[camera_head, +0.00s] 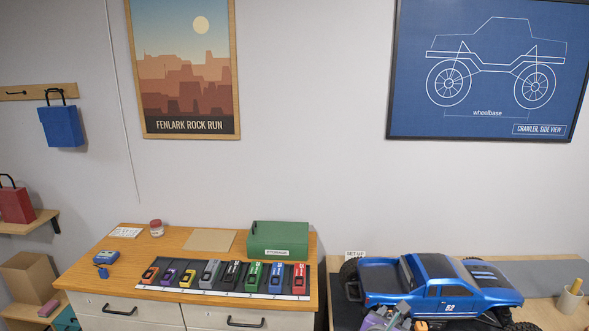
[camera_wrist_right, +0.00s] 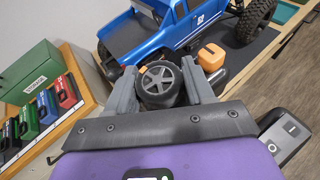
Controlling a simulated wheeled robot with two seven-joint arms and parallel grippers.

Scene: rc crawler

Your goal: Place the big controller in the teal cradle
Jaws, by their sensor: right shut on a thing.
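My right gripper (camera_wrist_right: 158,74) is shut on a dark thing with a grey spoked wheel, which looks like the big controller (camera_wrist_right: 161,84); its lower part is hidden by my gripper. In the head view my right gripper (camera_head: 390,317) shows at the bottom edge, in front of the blue truck; what it holds is hardly visible there. A teal piece (camera_head: 67,321) is cut off at the lower left of the head view, and a teal-edged thing (camera_wrist_right: 286,12) shows at the top right of the wrist view. I cannot tell whether either is the cradle. My left gripper is not in view.
The blue truck (camera_head: 440,285) stands on the right bench, close beyond my right gripper. The wooden cabinet (camera_head: 75,280) holds a green storage box (camera_head: 278,238) and a row of coloured packs on a dark mat.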

